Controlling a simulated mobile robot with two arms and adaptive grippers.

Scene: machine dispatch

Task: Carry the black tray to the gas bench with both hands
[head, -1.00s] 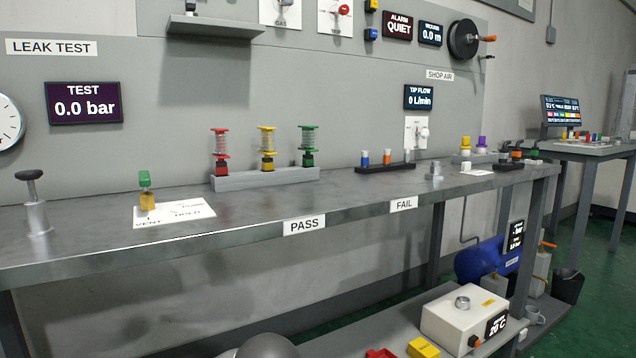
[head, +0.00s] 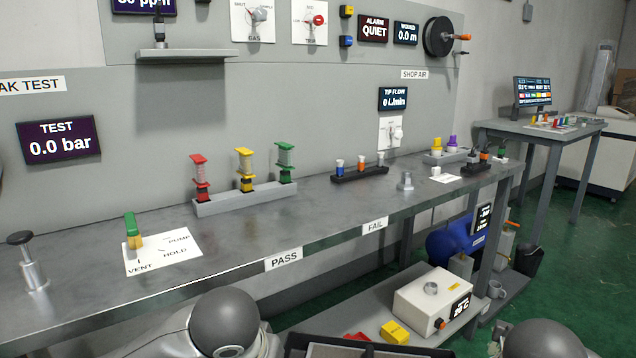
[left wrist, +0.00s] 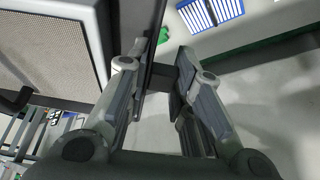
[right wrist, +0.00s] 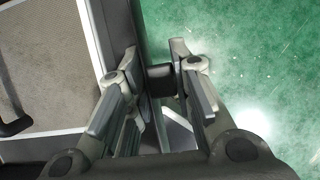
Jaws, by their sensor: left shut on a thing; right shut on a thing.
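The black tray (head: 385,349) shows only in part at the bottom edge of the head view, low in front of the long grey bench (head: 330,207). My left gripper (left wrist: 162,72) is shut on the tray's edge or handle; the tray's dark wall (left wrist: 134,35) and pale inner floor lie left of it in the left wrist view. My right gripper (right wrist: 161,76) is shut on the opposite part, with the tray wall (right wrist: 114,32) left of it in the right wrist view. Both grippers are hidden in the head view.
The bench top carries a weld-like rack of coloured spools (head: 245,192), a dark vial rack (head: 360,173) and a white card (head: 165,254). Its lower shelf holds a white heater box (head: 432,300) and a yellow block (head: 395,332). Green floor lies open towards a second table (head: 540,128).

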